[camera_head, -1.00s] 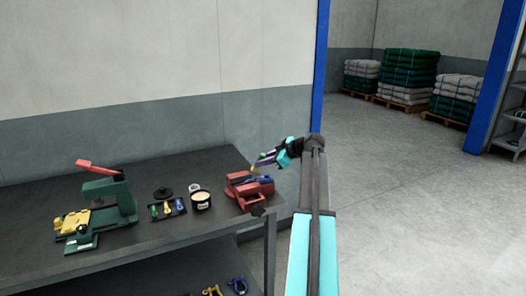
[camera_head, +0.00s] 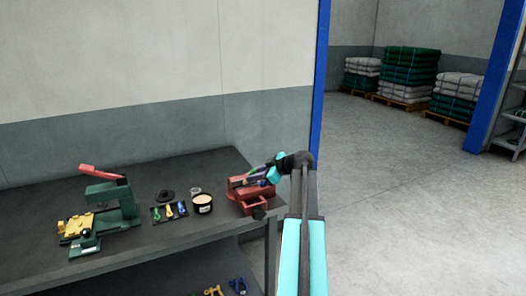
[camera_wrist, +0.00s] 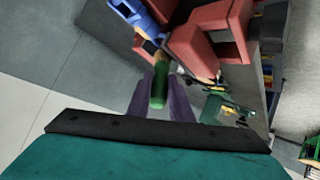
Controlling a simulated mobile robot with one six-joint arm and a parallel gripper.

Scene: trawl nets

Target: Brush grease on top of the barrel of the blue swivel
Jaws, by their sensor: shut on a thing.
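My gripper (camera_wrist: 163,101) is shut on the green handle of a brush (camera_wrist: 159,88), between its two purple fingers. The brush's pale brown tip points at the blue swivel (camera_wrist: 142,20), which sits by the red vise (camera_wrist: 203,42). The tip looks very near the swivel; I cannot tell whether it touches. In the head view my gripper (camera_head: 257,174) is low over the vise (camera_head: 246,198), and the swivel is mostly hidden. An open tub of pale grease (camera_head: 202,203) stands left of the vise.
A small dark tray (camera_head: 170,213) with coloured swivels lies left of the tub, with a black disc (camera_head: 165,195) behind it. A green press with a red lever (camera_head: 103,203) stands at the left of the dark workbench (camera_head: 150,242).

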